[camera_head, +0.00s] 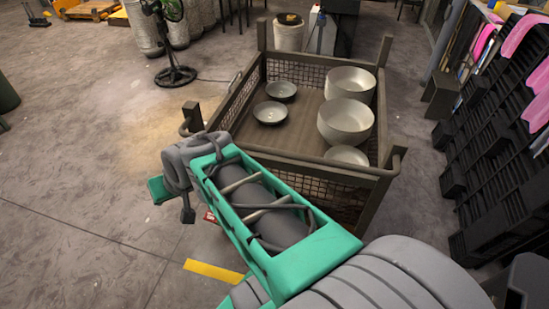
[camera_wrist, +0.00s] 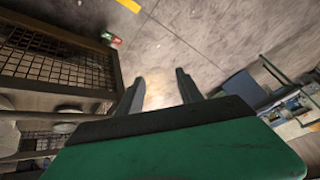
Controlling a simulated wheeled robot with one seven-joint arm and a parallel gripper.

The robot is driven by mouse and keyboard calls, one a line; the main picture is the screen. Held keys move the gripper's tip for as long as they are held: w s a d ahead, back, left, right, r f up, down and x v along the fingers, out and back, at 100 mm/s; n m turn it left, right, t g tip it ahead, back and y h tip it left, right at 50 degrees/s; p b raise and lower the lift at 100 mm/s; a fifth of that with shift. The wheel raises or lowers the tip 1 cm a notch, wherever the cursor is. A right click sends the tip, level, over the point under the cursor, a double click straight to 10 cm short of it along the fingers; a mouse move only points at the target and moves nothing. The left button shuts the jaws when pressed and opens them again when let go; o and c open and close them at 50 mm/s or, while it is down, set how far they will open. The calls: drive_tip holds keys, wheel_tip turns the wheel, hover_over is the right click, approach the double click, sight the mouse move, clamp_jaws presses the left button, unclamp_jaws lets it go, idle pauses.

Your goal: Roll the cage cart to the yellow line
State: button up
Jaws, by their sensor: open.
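The cage cart (camera_head: 322,168) stands right of centre in the head view, a brown metal frame with mesh sides, corner posts and several bowls inside. In the wrist view its rail (camera_wrist: 62,88) and mesh fill the left side. A yellow line (camera_head: 213,271) lies on the floor in front of the cart; a yellow strip also shows at the top of the wrist view (camera_wrist: 129,4). My gripper (camera_wrist: 158,88) is open and empty over bare floor, beside the cart and apart from it in the wrist view. My arm hides part of the cart's near left corner.
Black crates (camera_head: 505,150) stand along the right side. A stand with a round black base (camera_head: 175,75) is behind left, and a white bucket (camera_head: 289,35) stands behind the cart. A small red and green object (camera_wrist: 111,40) is near the cart.

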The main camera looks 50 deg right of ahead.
drive_tip(key=w+d+f+m+t+h+b, duration=0.35)
drive_tip(key=d+f+m+t+b, duration=0.45)
drive_tip(key=d+f+b, duration=0.55)
drive_tip(key=s+d+r+m+h+b, duration=0.1)
drive_tip(key=s+d+m+h+b, duration=0.5)
drive_tip(key=d, duration=0.3)
drive_tip(key=s+d+m+h+b, duration=0.45)
drive_tip(key=s+d+m, duration=0.3)
drive_tip(key=d, duration=0.25)
drive_tip(key=p+x, duration=0.1)
drive_tip(key=x, duration=0.7)
drive_tip(key=shift+r+m, duration=0.3)
drive_tip(key=shift+m, duration=0.15)
drive_tip(key=shift+a, duration=0.1)
clamp_jaws()
drive_tip(key=shift+w, duration=0.1)
